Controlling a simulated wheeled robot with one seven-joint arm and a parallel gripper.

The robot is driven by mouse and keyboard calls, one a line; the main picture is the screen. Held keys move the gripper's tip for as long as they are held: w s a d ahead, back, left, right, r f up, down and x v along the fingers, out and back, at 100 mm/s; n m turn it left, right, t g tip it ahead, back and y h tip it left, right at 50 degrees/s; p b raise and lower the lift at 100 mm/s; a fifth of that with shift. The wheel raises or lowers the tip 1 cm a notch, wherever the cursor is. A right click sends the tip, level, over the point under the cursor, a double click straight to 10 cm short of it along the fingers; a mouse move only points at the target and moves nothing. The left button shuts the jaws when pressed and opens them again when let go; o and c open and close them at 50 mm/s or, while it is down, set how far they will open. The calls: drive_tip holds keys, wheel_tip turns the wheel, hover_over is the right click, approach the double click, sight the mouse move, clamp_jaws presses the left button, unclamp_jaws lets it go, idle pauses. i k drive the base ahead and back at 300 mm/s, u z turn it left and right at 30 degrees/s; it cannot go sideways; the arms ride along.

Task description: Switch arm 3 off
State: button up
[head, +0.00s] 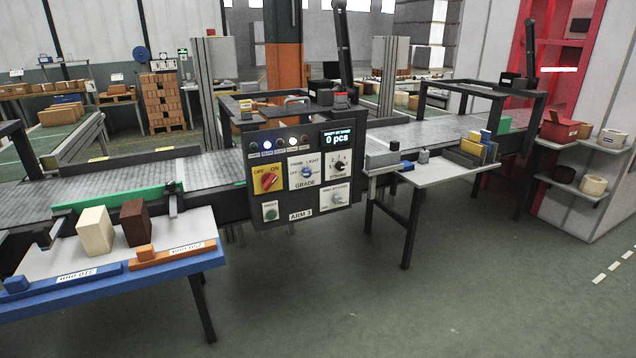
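The dark control panel (303,226) labelled ARM 3 stands in the middle of the head view, at the front of the conveyor. On its left side is a yellow plate marked OFF and ON with a red rotary switch (268,181). The red handle looks slanted, its upper end towards the ON side, but it is small. A row of small lamps (267,144) runs above it, with at least one glowing bluish white. The display (337,139) reads 0 pcs. My gripper is not in view.
A frame/light selector (306,172) and a black rotary knob (339,167) sit right of the switch. A blue-edged table (190,262) with a cream block and a brown block stands at left. A small grey table (432,176) stands at right. The floor in front is clear.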

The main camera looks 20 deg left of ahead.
sight(268, 180)
drive_tip(key=z, duration=0.2)
drive_tip(key=i, duration=0.85)
drive_tip(key=u, duration=2.1)
